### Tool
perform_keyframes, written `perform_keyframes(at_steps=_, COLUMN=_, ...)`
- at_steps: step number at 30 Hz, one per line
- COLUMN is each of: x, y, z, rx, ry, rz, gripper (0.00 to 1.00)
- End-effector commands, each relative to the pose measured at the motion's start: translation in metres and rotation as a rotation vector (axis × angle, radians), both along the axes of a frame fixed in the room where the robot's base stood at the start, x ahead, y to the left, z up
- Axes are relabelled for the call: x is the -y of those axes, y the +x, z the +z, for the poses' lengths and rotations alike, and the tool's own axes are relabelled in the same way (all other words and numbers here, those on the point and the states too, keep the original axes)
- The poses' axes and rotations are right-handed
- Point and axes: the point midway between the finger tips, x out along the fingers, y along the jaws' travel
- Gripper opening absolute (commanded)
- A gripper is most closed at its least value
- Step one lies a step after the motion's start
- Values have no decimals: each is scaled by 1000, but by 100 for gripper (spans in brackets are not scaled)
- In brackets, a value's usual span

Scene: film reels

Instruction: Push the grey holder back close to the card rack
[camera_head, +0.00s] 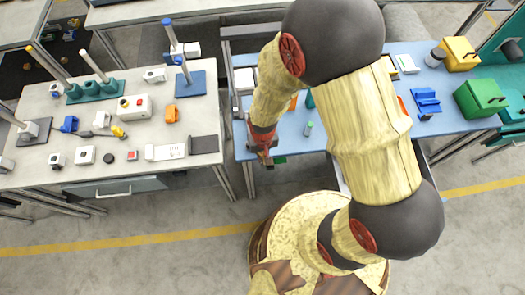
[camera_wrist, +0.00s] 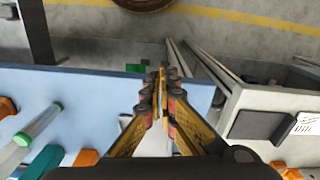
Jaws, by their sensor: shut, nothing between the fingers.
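My gripper (camera_head: 265,158) is shut and empty, pointing down over the front left part of the blue table. In the wrist view its fingertips (camera_wrist: 160,78) meet above the table's edge. A pale grey-white piece (camera_wrist: 155,142) shows partly between and behind the fingers; I cannot tell whether it is the grey holder. A light grey boxy item (camera_head: 244,79) stands at the blue table's left side, partly behind my arm. I cannot make out a card rack for certain; my arm covers much of this table.
A clear tube with a green cap (camera_wrist: 38,125) and orange pieces (camera_wrist: 86,158) are left of my gripper in the wrist view. A small green block (camera_wrist: 136,68) is near the fingertips. The grey table (camera_head: 60,185) with many parts stands left, across a narrow gap.

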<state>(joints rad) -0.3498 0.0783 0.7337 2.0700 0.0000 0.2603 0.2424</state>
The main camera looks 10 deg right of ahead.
Motion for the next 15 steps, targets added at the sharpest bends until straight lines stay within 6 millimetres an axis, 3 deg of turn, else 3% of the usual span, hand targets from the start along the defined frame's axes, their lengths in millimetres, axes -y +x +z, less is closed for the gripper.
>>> perform_keyframes(at_steps=5, x=0, y=-1, z=-37, rx=-3, ry=-1, rz=0, gripper=0)
perform_keyframes(at_steps=9, x=-2, y=22, z=-35, rx=2, ry=0, rz=-2, gripper=0)
perform_keyframes(at_steps=15, x=-4, y=37, z=-35, rx=0, ry=0, rz=-1, gripper=0)
